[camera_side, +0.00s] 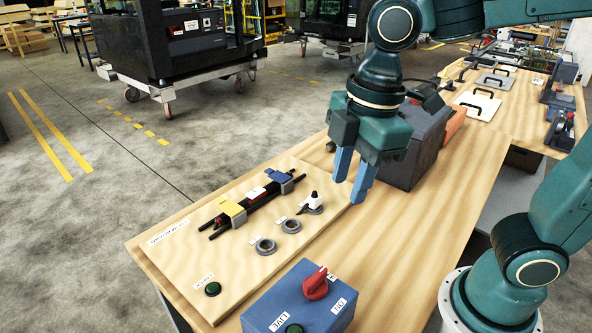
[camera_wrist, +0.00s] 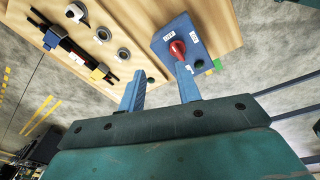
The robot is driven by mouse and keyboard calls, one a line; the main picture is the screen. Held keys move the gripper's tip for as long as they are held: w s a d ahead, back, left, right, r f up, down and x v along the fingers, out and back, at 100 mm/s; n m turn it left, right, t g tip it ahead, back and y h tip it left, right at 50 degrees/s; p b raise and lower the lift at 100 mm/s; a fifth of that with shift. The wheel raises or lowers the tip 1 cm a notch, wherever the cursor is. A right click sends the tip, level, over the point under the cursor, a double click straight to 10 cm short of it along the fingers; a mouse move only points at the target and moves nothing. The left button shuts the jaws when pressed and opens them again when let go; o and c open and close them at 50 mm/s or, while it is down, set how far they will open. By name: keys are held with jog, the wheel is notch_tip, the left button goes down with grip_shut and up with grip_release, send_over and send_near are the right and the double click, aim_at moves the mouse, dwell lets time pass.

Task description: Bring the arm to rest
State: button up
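My gripper (camera_side: 352,180) hangs above the workbench with its two blue fingers pointing down. The fingers are apart with nothing between them, so it is open and empty. In the wrist view, my gripper (camera_wrist: 160,92) also shows a clear gap between its fingers. My arm is raised and bent over the bench, and the fingertips touch nothing that I can see.
Below stands a wooden board (camera_side: 180,252) with a black rail assembly (camera_side: 255,203), grey rings (camera_side: 266,246) and a white-tipped cone piece (camera_side: 314,201). A blue switch box (camera_side: 335,312) with a red knob (camera_side: 316,284) is in front. A dark box (camera_side: 415,150) stands close behind my gripper.

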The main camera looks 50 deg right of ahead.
jog(key=s+d+m+t, duration=0.4)
jog(key=s+d+m, duration=0.2)
jog(key=d+m, duration=0.6)
jog(key=shift+s+d+f+m+h, duration=0.15)
jog(key=shift+s+f+m+h, duration=0.1)
jog(key=shift+m+h, duration=0.25)
